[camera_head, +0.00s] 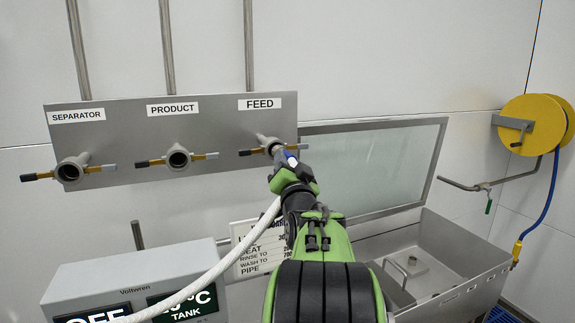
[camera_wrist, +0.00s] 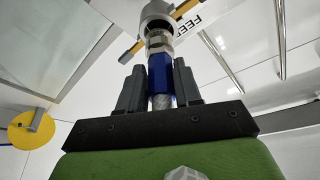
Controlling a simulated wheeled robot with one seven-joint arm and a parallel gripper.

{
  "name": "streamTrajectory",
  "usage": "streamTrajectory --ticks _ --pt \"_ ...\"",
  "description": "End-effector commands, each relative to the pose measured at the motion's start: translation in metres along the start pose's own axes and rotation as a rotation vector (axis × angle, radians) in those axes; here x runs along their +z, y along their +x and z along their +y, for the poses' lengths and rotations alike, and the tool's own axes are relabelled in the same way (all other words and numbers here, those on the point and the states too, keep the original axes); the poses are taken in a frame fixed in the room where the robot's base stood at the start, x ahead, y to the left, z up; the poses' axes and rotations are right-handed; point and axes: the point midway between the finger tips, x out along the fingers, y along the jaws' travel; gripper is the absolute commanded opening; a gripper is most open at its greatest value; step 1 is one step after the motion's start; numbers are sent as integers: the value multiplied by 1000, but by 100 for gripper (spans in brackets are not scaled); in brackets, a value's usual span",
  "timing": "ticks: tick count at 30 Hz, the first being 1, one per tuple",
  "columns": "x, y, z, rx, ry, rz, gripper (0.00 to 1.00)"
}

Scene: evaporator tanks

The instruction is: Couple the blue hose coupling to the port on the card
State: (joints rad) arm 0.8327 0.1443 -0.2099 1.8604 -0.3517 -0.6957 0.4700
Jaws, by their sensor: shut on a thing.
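My gripper (camera_head: 290,170) is shut on the blue hose coupling (camera_wrist: 160,72), which sits upright between the two dark fingers (camera_wrist: 159,88) in the wrist view. In the head view a little blue of the coupling (camera_head: 291,160) shows at the FEED port (camera_head: 268,143). The wrist view shows its metal end at the mouth of the FEED port (camera_wrist: 157,14); I cannot tell whether it is seated. The white hose (camera_head: 225,262) hangs from my gripper to the lower left. The card (camera_head: 258,262) is partly hidden by my arm and the hose; the port name on it is not readable.
The SEPARATOR port (camera_head: 70,170) and PRODUCT port (camera_head: 178,157) are open on the same steel panel (camera_head: 120,125), each with orange-and-black side handles. A grey display box (camera_head: 110,275) stands lower left. A steel sink (camera_head: 455,260) and yellow hose reel (camera_head: 530,120) are right.

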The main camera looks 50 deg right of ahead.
Motion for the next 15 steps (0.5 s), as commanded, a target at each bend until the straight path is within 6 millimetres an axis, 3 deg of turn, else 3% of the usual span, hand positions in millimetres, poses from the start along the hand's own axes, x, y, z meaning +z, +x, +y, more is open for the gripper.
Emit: streamTrajectory --ticks 15 --pt "4 12 -1 -1 -1 1 0"
